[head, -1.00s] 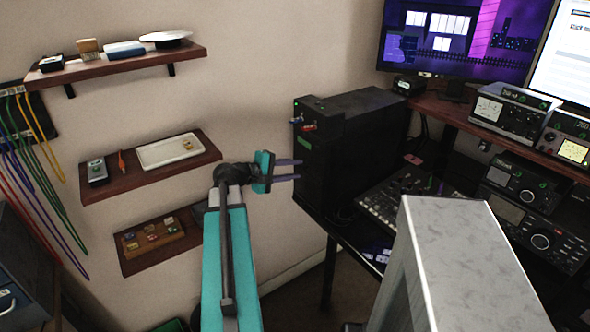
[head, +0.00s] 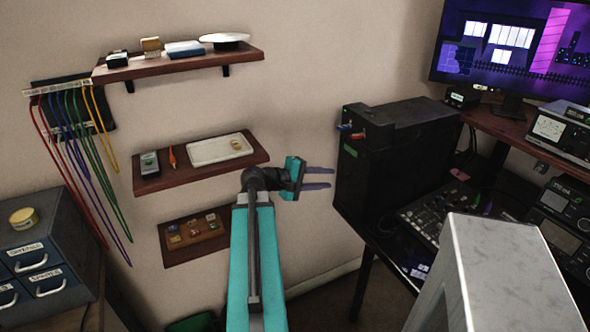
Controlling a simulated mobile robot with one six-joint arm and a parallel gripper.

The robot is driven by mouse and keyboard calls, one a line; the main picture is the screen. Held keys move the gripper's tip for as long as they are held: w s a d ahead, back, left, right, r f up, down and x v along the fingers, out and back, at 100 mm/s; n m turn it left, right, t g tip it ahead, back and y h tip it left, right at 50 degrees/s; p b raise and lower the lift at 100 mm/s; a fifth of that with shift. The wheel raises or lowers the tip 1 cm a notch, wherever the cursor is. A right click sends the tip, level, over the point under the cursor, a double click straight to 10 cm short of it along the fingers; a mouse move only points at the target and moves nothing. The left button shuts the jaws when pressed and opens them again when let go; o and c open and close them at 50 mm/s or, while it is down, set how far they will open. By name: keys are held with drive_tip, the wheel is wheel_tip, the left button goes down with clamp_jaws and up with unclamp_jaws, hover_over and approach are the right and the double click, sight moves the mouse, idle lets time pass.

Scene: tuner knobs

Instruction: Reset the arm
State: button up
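My gripper (head: 331,178) is at the end of my teal arm in the middle of the head view. Its two purple fingers point right, spread apart with a gap between them. Nothing shows between the fingers. The gripper is in front of the wall, left of the black case (head: 398,165) and right of the middle shelf (head: 202,177). It appears apart from both, though depth is hard to judge.
An upper shelf (head: 180,66) and a lower shelf (head: 194,238) also hold small items. Coloured cables (head: 80,150) hang at the left above a drawer cabinet (head: 40,262). Radio gear (head: 562,135) and a monitor (head: 500,45) stand at the right.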

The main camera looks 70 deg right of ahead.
drive_tip(key=shift+w+r, duration=0.25)
drive_tip(key=shift+w, duration=0.05)
